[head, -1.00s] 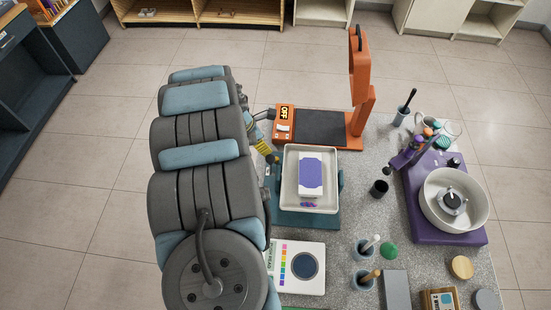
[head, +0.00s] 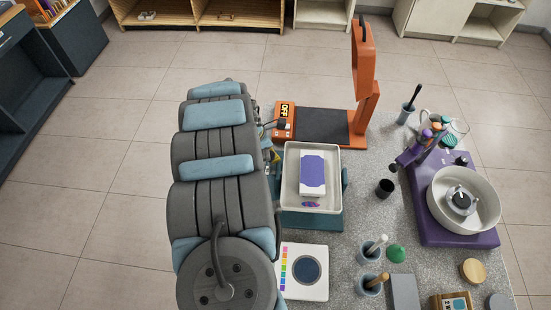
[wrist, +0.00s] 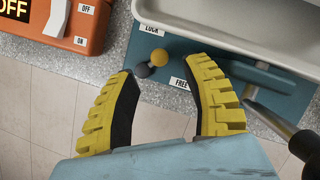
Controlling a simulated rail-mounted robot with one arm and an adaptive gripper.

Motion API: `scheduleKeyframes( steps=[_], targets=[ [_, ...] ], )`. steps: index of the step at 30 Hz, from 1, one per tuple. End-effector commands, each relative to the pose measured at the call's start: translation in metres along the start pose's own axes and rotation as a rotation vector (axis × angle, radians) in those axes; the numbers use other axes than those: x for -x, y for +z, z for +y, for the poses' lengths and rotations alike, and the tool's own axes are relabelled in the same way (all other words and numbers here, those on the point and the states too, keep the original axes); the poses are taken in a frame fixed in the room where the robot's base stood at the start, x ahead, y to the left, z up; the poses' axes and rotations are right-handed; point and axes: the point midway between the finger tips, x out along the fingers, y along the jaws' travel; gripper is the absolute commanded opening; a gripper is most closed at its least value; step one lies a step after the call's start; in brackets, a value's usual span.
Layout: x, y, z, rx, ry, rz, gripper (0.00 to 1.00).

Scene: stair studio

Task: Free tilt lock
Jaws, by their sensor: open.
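The tilt lock is a small lever with a yellow ball knob (wrist: 158,57) and a dark ball end (wrist: 143,70), on the teal base (wrist: 180,50) in the wrist view. The knob lies between the LOCK label (wrist: 152,30) and the FREE label (wrist: 180,83). My gripper (wrist: 165,70) is open, its yellow-ribbed fingers on either side of the lever's area and nothing seen held. Contact with the lever cannot be told. In the head view, the white tray (head: 333,160) sits on the teal base (head: 315,220) beside my arm, which mostly hides the gripper and lever.
A purple-and-white block (head: 312,175) lies in the tray. An orange stand (head: 362,125) reading OFF is behind it. A white colour-chart device (head: 306,270) is in front. A purple mixer with a bowl (head: 455,237), a black cup (head: 385,188) and brush pots stand right.

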Motion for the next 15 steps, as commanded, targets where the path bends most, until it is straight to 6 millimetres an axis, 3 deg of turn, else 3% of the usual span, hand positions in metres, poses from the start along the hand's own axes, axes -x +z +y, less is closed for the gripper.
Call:
scheduleKeyframes(
  steps=[15],
  targets=[
    [-0.043, 0.0, -0.001, 0.001, -0.001, 0.0, 0.49]
  ],
)
